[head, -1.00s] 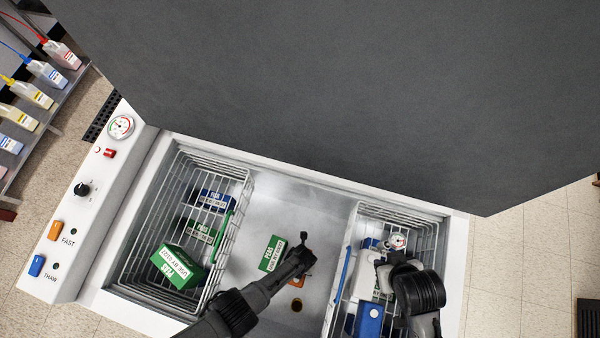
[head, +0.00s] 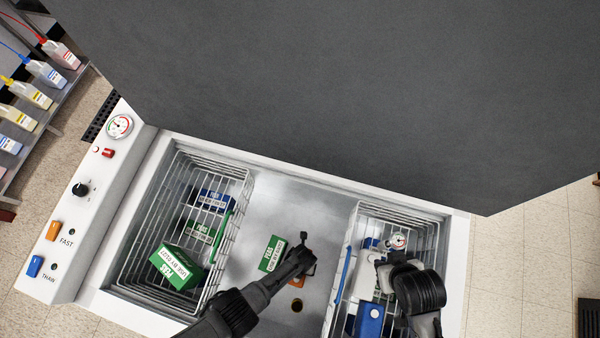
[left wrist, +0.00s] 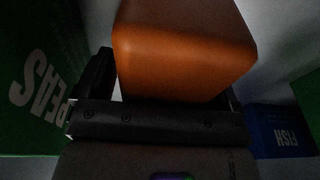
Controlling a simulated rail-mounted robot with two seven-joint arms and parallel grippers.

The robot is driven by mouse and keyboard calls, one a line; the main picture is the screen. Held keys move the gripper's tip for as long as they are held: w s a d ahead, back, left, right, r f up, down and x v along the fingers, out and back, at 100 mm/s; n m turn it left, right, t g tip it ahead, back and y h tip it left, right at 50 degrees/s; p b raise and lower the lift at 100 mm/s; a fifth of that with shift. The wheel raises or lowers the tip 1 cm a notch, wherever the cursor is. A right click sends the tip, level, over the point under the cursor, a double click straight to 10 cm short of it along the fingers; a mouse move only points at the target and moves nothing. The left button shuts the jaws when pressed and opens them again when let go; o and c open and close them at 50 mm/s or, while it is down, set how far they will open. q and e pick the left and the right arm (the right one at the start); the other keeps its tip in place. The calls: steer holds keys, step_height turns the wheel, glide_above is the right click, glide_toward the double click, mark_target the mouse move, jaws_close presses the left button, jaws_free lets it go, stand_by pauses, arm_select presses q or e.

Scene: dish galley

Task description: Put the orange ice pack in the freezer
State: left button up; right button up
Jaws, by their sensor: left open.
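The orange ice pack (head: 296,282) is on the floor of the open chest freezer (head: 330,200), between the two wire baskets, mostly hidden under my left gripper (head: 304,250). In the left wrist view the ice pack (left wrist: 185,45) is a large orange block just beyond my left gripper (left wrist: 165,90). My left gripper is open, with one dark finger visible at the block's left; the other is mostly hidden. My right gripper (head: 385,266) is over the right basket; its fingers are too obscured to judge.
A green peas box (head: 271,253) lies close to the left gripper. The left basket (head: 236,190) holds green and blue boxes. The right basket (head: 432,222) holds white and blue items and a small dial. A dark drain hole (head: 297,305) is nearby. The back of the freezer floor is clear.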

arm_select(q)
steer(key=r+p, duration=0.2)
steer(key=r, duration=0.1)
steer(key=w+r+p, duration=0.1)
steer(key=r+p, duration=0.1)
steer(key=r, duration=0.2)
steer(key=r+p, duration=0.2)
steer(key=r, duration=0.1)
steer(key=shift+w+d+r+p, duration=0.2)
steer(key=shift+w+r+p, duration=0.05)
steer(key=shift+r+p, duration=0.15)
steer(key=shift+w+r, duration=0.1)
steer(key=shift+r, duration=0.6)
